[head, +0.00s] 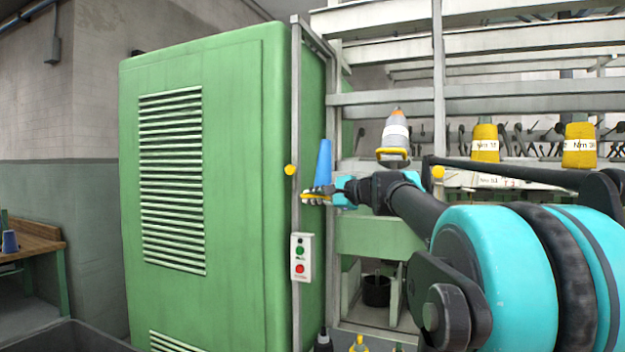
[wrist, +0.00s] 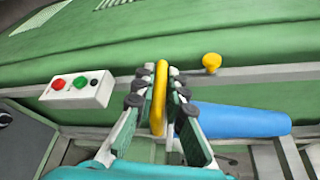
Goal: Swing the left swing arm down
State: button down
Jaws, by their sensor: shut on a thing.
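The left swing arm shows mainly as a yellow handle loop (wrist: 160,97) at the foot of a blue cone (head: 325,163). The cone stands nearly upright beside the green cabinet's right edge and also shows in the wrist view (wrist: 240,121). My gripper (head: 316,196) is shut on the yellow handle, with a finger on each side of it in the wrist view (wrist: 158,98). The fingers and my wrist hide most of the arm's joint in the head view.
A tall green cabinet (head: 235,190) fills the left. A grey post beside it bears a yellow knob (head: 290,169) and a button box (head: 301,257). A white cone (head: 396,135) and yellow bobbins (head: 485,143) stand right of the handle. A dark pot (head: 376,290) sits low.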

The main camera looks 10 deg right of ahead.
notch_tip(320, 180, down, 7)
jog(key=w+n, duration=0.1)
jog(key=shift+d+f+n+t, duration=0.15)
jog(key=shift+d+n+t, duration=0.15)
dwell(0.4)
jog(key=c, duration=1.6)
grip_release()
jog(key=shift+o, duration=0.2)
jog(key=v, duration=1.2)
jog(key=shift+f, duration=0.15)
